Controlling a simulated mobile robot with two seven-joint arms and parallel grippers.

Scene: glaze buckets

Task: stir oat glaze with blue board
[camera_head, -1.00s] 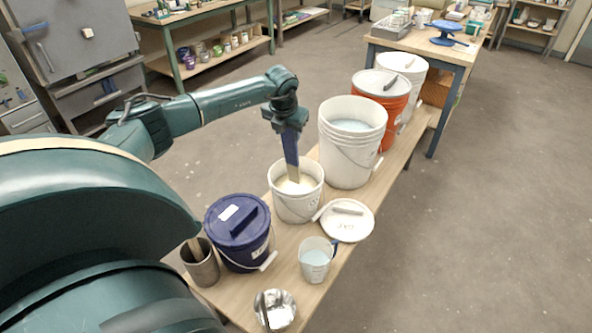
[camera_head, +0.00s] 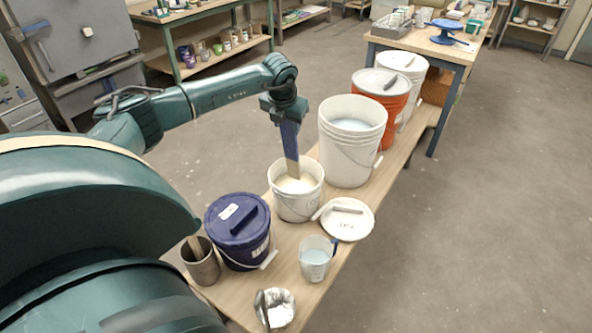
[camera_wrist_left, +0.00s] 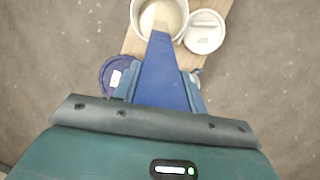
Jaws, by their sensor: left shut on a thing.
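My left gripper (camera_head: 287,120) is shut on the upper part of the blue board (camera_head: 290,142). The board hangs down, slightly tilted, with its bare pale lower end in the cream-coloured oat glaze (camera_head: 306,184) inside a white bucket (camera_head: 297,206). The board tip is hidden in the glaze. In the left wrist view the board (camera_wrist_left: 163,72) runs from between the fingers (camera_wrist_left: 161,90) to the glaze (camera_wrist_left: 166,14) in the open bucket. My right gripper is not in view.
A lidded dark-blue bucket (camera_head: 240,247), a grey cup (camera_head: 203,267), a jug (camera_head: 315,265), a shiny bowl (camera_head: 282,306) and a white lid (camera_head: 348,226) surround the glaze bucket on the bench. A taller white bucket (camera_head: 347,160) stands just behind, then an orange one (camera_head: 393,113).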

